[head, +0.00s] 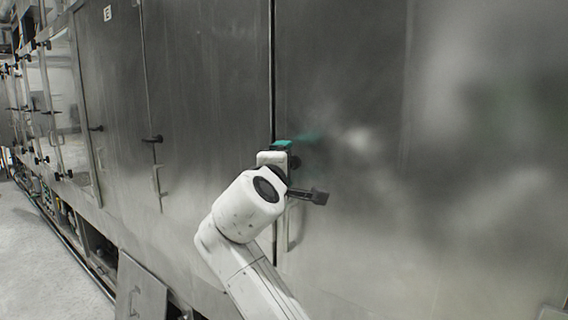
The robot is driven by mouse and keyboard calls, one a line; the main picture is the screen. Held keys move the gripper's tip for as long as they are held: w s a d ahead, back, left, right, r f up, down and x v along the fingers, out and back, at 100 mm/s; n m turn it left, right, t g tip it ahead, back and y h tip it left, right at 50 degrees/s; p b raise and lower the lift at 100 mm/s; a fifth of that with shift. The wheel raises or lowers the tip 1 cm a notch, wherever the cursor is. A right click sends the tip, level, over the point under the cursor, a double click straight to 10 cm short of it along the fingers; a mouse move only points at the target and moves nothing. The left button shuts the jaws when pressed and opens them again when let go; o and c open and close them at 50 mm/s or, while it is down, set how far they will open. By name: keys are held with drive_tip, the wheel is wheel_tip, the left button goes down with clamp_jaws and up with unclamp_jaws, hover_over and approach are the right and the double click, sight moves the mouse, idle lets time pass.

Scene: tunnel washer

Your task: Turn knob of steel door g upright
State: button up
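A black knob (308,196) sticks out sideways, close to horizontal, from the large steel door (340,90) right of the dark vertical seam. No letter g is visible on this door, so I cannot confirm which door it is. My gripper (283,145) is at the seam, above and left of the knob, with a teal tip showing. My white wrist hides most of the gripper and the inner end of the knob. I cannot see whether the fingers are apart, or whether any part touches the knob or door.
A vertical pull handle (292,228) is below the knob. Another steel panel to the left has a horizontal black knob (152,139) and a handle (157,187). A loose-looking metal plate (140,290) leans at the bottom left. Open floor (40,260) lies far left.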

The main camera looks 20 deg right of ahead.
drive_tip(key=shift+a, duration=0.15)
drive_tip(key=o, duration=0.9)
drive_tip(key=shift+o, duration=0.2)
drive_tip(key=b+v, duration=0.3)
drive_tip(key=v, duration=0.7)
drive_tip(key=shift+s, duration=0.3)
drive_tip(key=shift+a, duration=0.15)
